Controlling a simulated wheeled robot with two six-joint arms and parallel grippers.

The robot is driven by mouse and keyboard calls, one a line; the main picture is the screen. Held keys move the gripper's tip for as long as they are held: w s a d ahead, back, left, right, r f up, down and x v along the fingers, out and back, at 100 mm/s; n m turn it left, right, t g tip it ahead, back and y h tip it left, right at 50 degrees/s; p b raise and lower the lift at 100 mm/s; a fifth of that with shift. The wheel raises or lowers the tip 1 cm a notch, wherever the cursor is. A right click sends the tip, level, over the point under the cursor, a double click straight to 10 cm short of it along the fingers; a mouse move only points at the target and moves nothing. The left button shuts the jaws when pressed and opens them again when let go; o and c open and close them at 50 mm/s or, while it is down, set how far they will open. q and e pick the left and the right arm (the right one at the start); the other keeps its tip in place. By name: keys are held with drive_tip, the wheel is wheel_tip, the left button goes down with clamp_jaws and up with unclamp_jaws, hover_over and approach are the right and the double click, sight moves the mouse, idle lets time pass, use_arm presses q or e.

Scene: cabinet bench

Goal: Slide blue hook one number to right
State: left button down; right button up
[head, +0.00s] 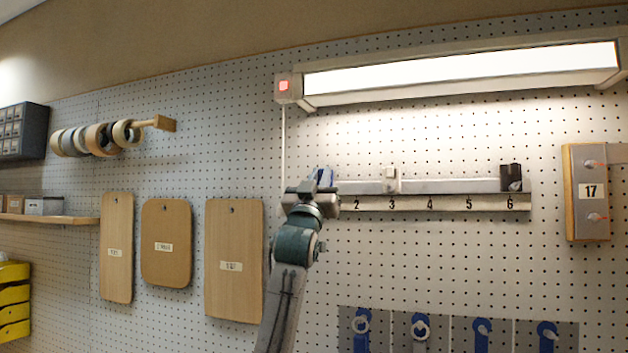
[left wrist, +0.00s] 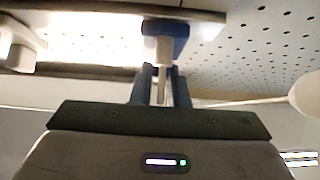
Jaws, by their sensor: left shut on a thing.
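The blue hook (left wrist: 167,28) is on the rail, at the top centre of the left wrist view. In the head view a bit of blue shows above my left gripper (head: 322,186), left of the number 2 on the numbered strip (head: 447,203). The arm covers the number there. In the left wrist view my left gripper (left wrist: 162,88) has its two fingers closed around the pale stem below the blue block. My right gripper is in neither view.
A white slider (head: 391,180) sits on the rail (head: 450,186) above number 3, and a black one (head: 511,177) above number 6. The rail above 2 is clear. A lit lamp (head: 460,70) hangs above. Wooden boards (head: 233,240) hang to the left.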

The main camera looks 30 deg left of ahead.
use_arm(q)
drive_tip(key=d, duration=0.2)
drive_tip(key=w+d, duration=0.1)
drive_tip(key=d, duration=0.1)
drive_tip(key=d+b, duration=0.1)
drive_tip(key=d, duration=0.2)
drive_tip(key=shift+w, duration=0.3)
drive_tip(key=c, duration=1.4)
unclamp_jaws()
drive_tip(key=shift+d+h, duration=0.1)
drive_tip(key=shift+h, duration=0.2)
drive_tip(key=b+v, duration=0.5)
drive_tip(key=v, duration=0.5)
drive_tip(key=shift+s+d+f+b, duration=0.25)
drive_tip(key=shift+d+b, duration=0.05)
drive_tip(key=shift+d, duration=0.05)
